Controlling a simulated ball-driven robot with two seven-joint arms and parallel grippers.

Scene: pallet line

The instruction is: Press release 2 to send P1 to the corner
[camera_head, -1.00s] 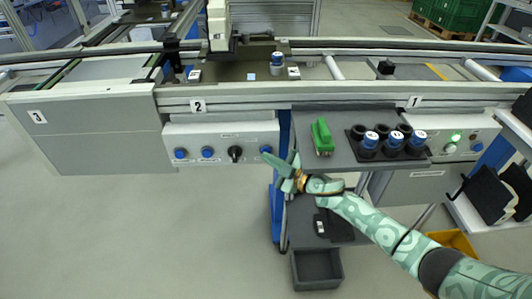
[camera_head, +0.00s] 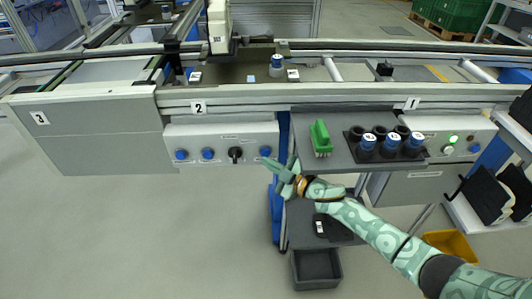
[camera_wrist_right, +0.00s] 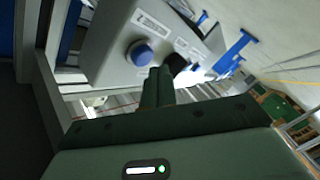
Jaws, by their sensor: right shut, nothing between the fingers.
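The station 2 control panel (camera_head: 222,139) is a pale box under the rail sign "2" (camera_head: 198,107). It carries several blue buttons and a black knob (camera_head: 235,153). The rightmost blue button (camera_head: 265,151) is just above my right gripper (camera_head: 270,163), which is shut and empty. In the right wrist view the shut fingers (camera_wrist_right: 159,78) point at the panel, with a blue button (camera_wrist_right: 140,53) just left of the tips. I cannot tell whether they touch. The button labels are too small to read. Which pallet is P1 cannot be read. My left gripper is not in view.
A grey shelf (camera_head: 340,155) right of the gripper holds a green part (camera_head: 320,138) and a dark holder with blue-topped pieces (camera_head: 368,140). A grey bin (camera_head: 316,269) lies below. The station 1 panel (camera_head: 480,130) is farther right. Floor left of the gripper is clear.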

